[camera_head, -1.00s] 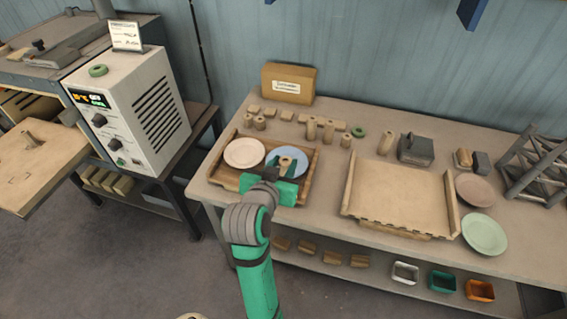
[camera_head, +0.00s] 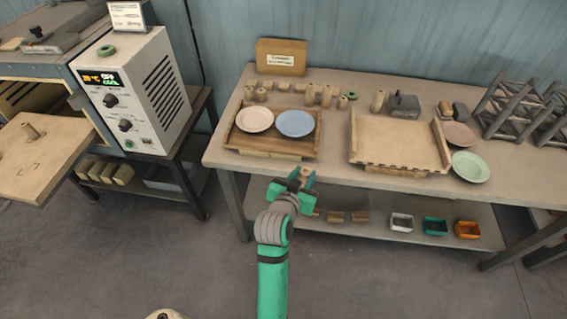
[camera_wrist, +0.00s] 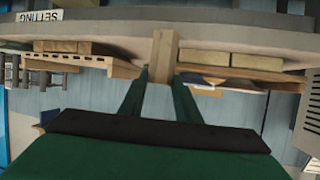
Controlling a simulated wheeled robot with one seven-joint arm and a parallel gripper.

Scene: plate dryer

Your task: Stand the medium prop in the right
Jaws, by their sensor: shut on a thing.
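My gripper (camera_head: 300,184) is shut on a light-brown wooden prop (camera_wrist: 163,60) with a square-looking end. In the wrist view the prop sits between the two green fingers (camera_wrist: 157,98). In the head view it shows as a small brown piece (camera_head: 304,172) at the jaws, in front of the long workbench and below its top. Several other wooden props (camera_head: 326,95) of differing heights stand along the back of the bench. A pale board (camera_head: 40,160) extends from the oven at the left, with one short prop (camera_head: 31,131) upright on it and faint marks.
A wooden tray (camera_head: 236,138) holds a cream plate (camera_head: 255,119) and a blue plate (camera_head: 295,123). A pale walled board (camera_head: 400,140) lies right of it. The oven control box (camera_head: 125,95) stands left. Floor between oven stand and bench is clear.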

